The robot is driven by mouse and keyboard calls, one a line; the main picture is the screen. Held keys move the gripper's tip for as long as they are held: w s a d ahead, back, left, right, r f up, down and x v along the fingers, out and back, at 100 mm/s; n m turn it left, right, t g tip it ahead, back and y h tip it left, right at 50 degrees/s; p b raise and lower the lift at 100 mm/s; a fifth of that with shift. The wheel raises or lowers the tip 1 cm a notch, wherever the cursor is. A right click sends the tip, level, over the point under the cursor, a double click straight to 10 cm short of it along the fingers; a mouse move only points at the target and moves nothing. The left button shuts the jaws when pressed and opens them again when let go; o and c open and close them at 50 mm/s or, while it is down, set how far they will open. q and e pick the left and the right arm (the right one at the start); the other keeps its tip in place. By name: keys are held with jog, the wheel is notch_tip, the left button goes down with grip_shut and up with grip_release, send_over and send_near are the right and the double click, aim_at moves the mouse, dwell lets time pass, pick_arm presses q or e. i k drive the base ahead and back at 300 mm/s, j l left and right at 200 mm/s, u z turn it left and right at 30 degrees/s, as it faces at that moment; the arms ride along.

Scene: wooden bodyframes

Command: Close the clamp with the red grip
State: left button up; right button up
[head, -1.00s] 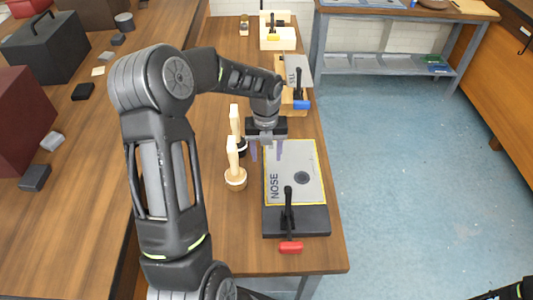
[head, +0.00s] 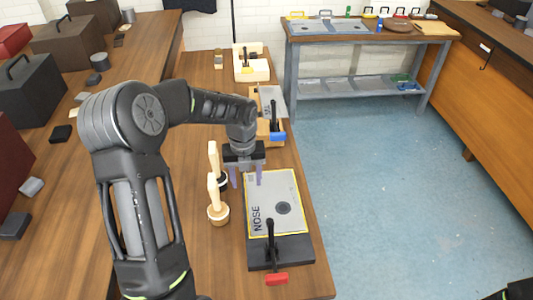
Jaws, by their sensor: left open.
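The clamp with the red grip (head: 277,279) stands at the near edge of a dark base block on the wooden table. Its black upright arm (head: 270,240) rises in front of a grey plate marked NOSE (head: 268,190), which lies on the block. My left gripper (head: 246,180) is open and empty, pointing down over the far left corner of the plate, well beyond the red grip. I cannot tell its exact height. Only a small dark part of my right arm shows at the lower right corner; its gripper is out of view.
Two wooden-handled brushes or mallets (head: 217,212) stand just left of the plate. Farther back are a clamp with a blue grip (head: 278,137) and a light wooden fixture (head: 251,66). Blue floor lies open to the right. A grey workbench (head: 290,45) stands at the back.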

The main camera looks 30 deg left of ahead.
aim_at(275, 278)
jog(key=k+l, duration=0.2)
jog(key=k, duration=0.3)
jog(key=k+l, duration=0.15)
jog(key=k, duration=0.3)
